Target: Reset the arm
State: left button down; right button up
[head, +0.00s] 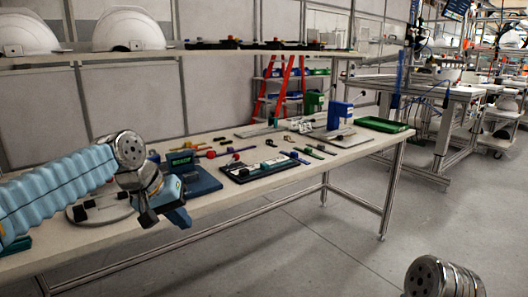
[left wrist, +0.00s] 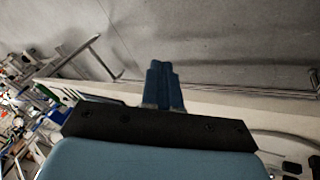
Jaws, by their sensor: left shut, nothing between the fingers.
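My left arm comes in from the left in the head view. Its gripper (head: 168,212) hangs over the front edge of the workbench (head: 345,150), fingers pointing down and to the right. The left wrist view shows its two blue fingers (left wrist: 163,88) side by side and together, with nothing between them. A round metal part of my right arm shows at the bottom right of the head view. The right gripper itself is out of the picture.
Tools and a black tray (head: 262,168) lie on the bench, with a green tray (head: 381,125) at its far right. White helmet shells (head: 128,30) stand on the shelf above. A red ladder (head: 282,85) is behind. The grey floor (head: 310,245) in front is clear.

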pick_arm(q)
jog(key=s+d+f+g, duration=0.1)
jog(key=d+f, duration=0.2)
jog(key=f, duration=1.3)
jog(key=s+d+f+g, duration=0.1)
jog(key=d+f, duration=0.2)
jog(key=f, duration=1.3)
jog(key=s+d+f+g, duration=0.1)
jog(key=s+f, duration=1.7)
jog(key=s, duration=0.2)
jog(key=shift+s+d+f+n+g, duration=0.25)
jog(key=shift+s+f+n+g, duration=0.05)
jog(key=shift+f, duration=0.1)
